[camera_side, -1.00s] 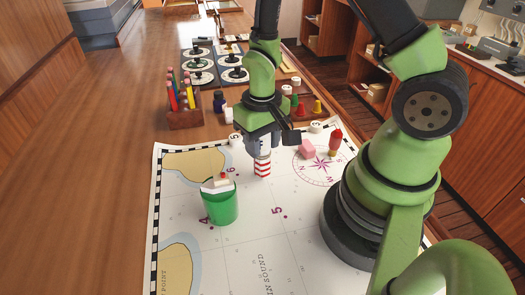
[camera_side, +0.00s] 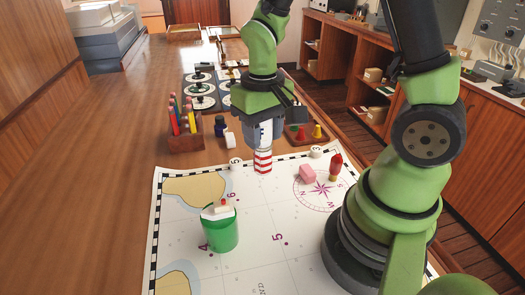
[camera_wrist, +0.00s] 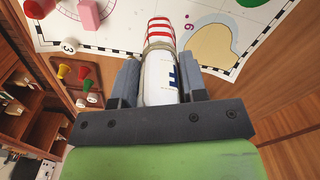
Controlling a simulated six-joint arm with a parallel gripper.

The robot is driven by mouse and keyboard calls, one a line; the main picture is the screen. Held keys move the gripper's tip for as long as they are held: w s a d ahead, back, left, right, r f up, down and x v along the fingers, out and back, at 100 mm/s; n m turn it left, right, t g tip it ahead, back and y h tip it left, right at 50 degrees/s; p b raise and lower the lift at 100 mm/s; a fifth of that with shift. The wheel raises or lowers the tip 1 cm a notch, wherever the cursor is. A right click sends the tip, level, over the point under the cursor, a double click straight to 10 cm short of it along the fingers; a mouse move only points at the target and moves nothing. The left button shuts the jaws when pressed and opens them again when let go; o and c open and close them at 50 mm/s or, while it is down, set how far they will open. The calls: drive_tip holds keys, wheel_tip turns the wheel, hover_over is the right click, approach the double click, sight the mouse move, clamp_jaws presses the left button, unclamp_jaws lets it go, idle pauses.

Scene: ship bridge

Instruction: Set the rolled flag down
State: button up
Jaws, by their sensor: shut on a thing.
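The rolled flag (camera_side: 263,160) is a white roll with red stripes at its lower end and a dark blue mark on its white part. In the side view it stands upright over the far edge of the chart (camera_side: 260,210); I cannot tell whether its bottom touches. My gripper (camera_side: 264,125) is above it, shut on its upper part. In the wrist view the flag (camera_wrist: 160,65) lies between the two fingers of my gripper (camera_wrist: 160,80), its striped end pointing to the chart. Its top end is hidden by my gripper.
On the chart are a green cup (camera_side: 220,232), a pink block (camera_side: 308,173) and a red piece (camera_side: 336,168). White discs (camera_side: 236,163) lie along the far edge. Beyond stand a pencil holder (camera_side: 185,132), a blue bottle (camera_side: 220,126) and a tray of pieces (camera_side: 300,138). The chart's middle is clear.

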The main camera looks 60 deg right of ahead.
drive_tip(key=w+d+r+m, duration=0.1)
drive_tip(key=w+d+m, duration=0.4)
drive_tip(key=d, duration=0.5)
drive_tip(key=w+d+m, duration=0.2)
drive_tip(key=w+d, duration=0.5)
drive_tip(key=d, duration=0.2)
drive_tip(key=f, duration=0.9)
drive_tip(key=shift+s+d, duration=0.1)
drive_tip(key=shift+d, duration=0.1)
drive_tip(key=shift+f, duration=0.15)
drive_tip(key=o, duration=1)
drive_tip(key=shift+c, duration=0.2)
